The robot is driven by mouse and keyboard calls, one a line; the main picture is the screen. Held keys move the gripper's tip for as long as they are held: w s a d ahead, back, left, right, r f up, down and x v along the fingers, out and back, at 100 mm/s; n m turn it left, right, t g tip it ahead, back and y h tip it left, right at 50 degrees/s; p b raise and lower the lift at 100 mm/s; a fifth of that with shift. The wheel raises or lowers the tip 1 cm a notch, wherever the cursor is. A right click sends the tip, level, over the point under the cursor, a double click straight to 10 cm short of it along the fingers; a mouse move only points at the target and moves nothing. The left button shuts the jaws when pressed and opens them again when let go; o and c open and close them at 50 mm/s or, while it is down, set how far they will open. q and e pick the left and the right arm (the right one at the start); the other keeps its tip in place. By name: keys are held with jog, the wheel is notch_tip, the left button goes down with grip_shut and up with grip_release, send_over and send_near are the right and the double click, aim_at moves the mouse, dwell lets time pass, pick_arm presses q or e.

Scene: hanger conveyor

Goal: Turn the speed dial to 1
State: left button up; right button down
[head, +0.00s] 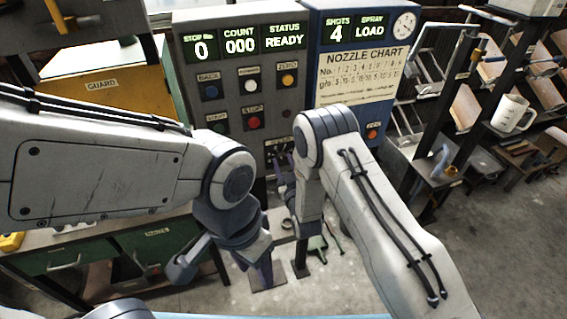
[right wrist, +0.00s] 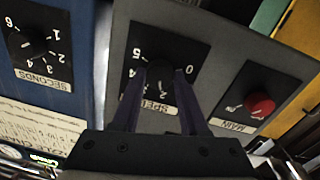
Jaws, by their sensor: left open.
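The speed dial (right wrist: 160,74) is a dark knob on a black plate, seen upside down in the right wrist view. In the head view my right gripper (head: 281,167) is at the lower part of the grey console (head: 218,95), and my arm hides part of the dial area. My left gripper (head: 225,262) is open, low in front of the console, away from the dial.
Near the speed dial are a red MAIN knob (right wrist: 260,105) and a SECONDS dial (right wrist: 28,42). Console buttons (head: 250,86) sit above. A blue nozzle panel (head: 355,50) adjoins on the right. A yellow guard box (head: 105,90) stands left, and a rack with a white jug (head: 510,113) right.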

jog(key=shift+f+n+b, duration=0.15)
jog(key=shift+n+b, duration=0.45)
jog(key=shift+b, duration=0.2)
jog(key=n+b, duration=0.6)
jog(key=shift+n+b, duration=0.75)
jog(key=shift+n, duration=0.25)
jog(key=shift+c, duration=2.2)
grip_release()
